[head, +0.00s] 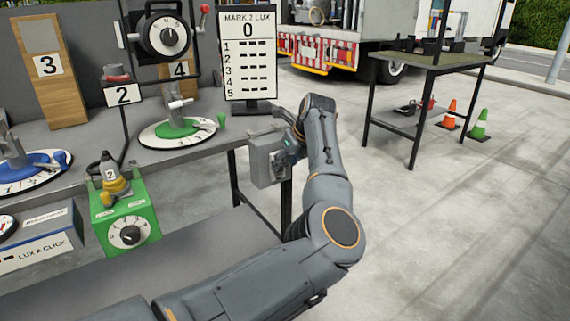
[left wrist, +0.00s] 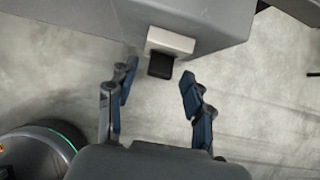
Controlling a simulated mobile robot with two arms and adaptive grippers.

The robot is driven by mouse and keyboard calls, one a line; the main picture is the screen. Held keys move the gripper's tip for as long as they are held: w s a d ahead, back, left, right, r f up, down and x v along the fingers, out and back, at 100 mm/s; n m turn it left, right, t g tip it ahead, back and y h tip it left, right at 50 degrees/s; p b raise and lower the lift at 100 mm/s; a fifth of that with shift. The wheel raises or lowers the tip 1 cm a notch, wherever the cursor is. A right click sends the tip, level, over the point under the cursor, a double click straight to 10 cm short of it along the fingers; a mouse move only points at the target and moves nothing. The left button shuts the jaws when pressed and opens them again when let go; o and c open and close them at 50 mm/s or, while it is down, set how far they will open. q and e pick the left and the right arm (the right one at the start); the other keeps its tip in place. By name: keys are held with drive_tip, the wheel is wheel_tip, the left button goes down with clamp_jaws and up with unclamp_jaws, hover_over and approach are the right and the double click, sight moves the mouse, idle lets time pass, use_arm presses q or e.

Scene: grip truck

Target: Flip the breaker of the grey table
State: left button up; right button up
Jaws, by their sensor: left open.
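The grey table (head: 200,156) fills the left of the head view. A grey breaker box (head: 262,160) is fixed at its right end. In the left wrist view the box (left wrist: 215,22) shows at the top, with a pale block (left wrist: 171,40) and a short black lever (left wrist: 160,66) sticking out. My left gripper (head: 291,143) is right beside the box in the head view, partly hidden by its own arm. In the left wrist view my left gripper (left wrist: 158,88) is open, with the black lever between and just ahead of its fingertips, with no visible contact. My right gripper is out of view.
Another table (head: 428,62), an orange cone (head: 449,114) and a green cone (head: 479,125) stand at the right. The floor between is clear.

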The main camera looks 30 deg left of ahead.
use_arm(q)
drive_tip(key=v, duration=1.1)
drive_tip(key=shift+a, duration=0.1)
